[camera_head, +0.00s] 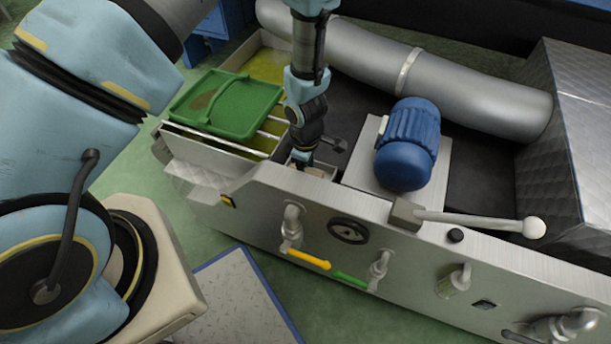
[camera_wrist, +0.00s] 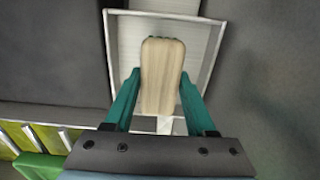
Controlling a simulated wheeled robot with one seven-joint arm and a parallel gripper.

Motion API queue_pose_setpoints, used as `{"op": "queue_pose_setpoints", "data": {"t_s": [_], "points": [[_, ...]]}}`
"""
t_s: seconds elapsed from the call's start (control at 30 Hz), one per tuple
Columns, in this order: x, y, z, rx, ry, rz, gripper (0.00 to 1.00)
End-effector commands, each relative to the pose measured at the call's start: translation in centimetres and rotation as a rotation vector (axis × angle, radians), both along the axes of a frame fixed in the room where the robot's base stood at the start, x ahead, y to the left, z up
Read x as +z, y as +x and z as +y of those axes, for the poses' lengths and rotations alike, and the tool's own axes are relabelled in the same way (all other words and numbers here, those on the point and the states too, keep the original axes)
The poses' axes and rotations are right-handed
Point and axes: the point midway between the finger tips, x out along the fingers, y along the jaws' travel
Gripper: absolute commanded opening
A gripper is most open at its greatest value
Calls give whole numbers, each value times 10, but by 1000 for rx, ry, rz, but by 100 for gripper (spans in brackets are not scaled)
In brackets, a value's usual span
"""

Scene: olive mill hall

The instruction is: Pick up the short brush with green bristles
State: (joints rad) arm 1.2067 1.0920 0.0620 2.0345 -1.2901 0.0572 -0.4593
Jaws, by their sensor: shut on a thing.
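The short brush (camera_wrist: 163,75) shows in the wrist view as a pale wooden back with a thin edge of green bristles at its far end. It lies over a metal tray or recess, and I cannot tell whether it touches the bottom. My gripper (camera_wrist: 157,92) has its two teal fingers shut on the brush, one on each side. In the head view my gripper (camera_head: 301,158) points down behind the machine's front panel, and only a small tan part of the brush (camera_head: 318,172) shows there. Most of the bristles are hidden under the wooden back.
A green tray (camera_head: 232,103) sits left of my gripper. A blue motor (camera_head: 407,145) and a lever with a white knob (camera_head: 480,219) stand to the right. A thick silver pipe (camera_head: 450,88) runs behind. The metal recess walls (camera_wrist: 213,60) surround the brush closely.

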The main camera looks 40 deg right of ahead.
Motion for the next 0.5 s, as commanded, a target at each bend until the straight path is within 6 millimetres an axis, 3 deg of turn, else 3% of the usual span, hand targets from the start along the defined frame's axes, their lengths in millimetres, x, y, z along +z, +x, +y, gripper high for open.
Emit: {"op": "queue_pose_setpoints", "data": {"t_s": [0.33, 0.5], "points": [[2, 0, 0, -1, -1, -1, 0], [26, 0, -1, -4, -2, -2, 0]]}}
